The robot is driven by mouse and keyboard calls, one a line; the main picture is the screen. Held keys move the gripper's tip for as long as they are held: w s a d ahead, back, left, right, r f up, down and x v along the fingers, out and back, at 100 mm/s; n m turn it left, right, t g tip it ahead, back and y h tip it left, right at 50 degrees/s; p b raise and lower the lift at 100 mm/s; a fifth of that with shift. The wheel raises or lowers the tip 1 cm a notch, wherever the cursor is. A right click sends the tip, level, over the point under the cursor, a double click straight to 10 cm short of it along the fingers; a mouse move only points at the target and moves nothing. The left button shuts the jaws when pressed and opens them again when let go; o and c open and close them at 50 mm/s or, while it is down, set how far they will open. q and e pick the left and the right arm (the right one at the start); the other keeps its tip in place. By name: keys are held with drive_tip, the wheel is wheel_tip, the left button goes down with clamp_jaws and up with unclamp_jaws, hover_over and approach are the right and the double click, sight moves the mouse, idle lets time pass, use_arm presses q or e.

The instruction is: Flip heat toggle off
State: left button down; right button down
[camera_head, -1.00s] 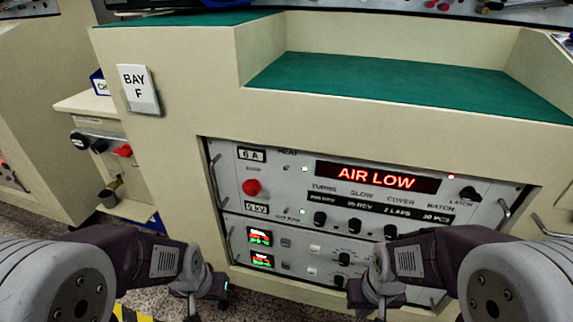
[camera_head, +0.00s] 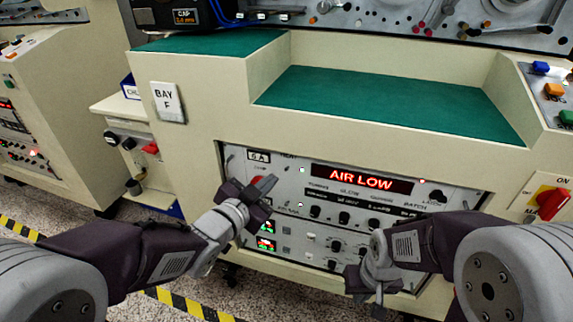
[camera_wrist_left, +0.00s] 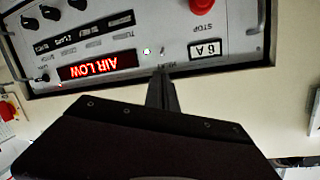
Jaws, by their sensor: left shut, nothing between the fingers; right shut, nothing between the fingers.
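The lamp also shows in the left wrist view (camera_wrist_left: 147,51). The lever's position is too small to tell. My left gripper (camera_head: 266,184) is shut and empty, in front of the panel's left part and just below the heat toggle in the head view. In the left wrist view its fingers (camera_wrist_left: 161,78) point at the HEAT label, seemingly short of the panel. My right gripper (camera_head: 367,288) is shut and empty, low before the panel.
A red STOP button (camera_wrist_left: 203,5) sits close to the heat toggle. A red display (camera_head: 362,180) reads AIR LOW. Black knobs (camera_head: 344,213) line the panel below it. A red rotary switch (camera_head: 552,203) is at right. A green-topped ledge (camera_head: 390,105) is above.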

use_arm(q)
drive_tip(key=b, duration=0.2)
approach(293, 162)
drive_tip(key=x, duration=0.5)
drive_tip(key=shift+f, duration=0.1)
drive_tip(key=shift+w+d, duration=0.2)
drive_tip(key=shift+w, duration=0.4)
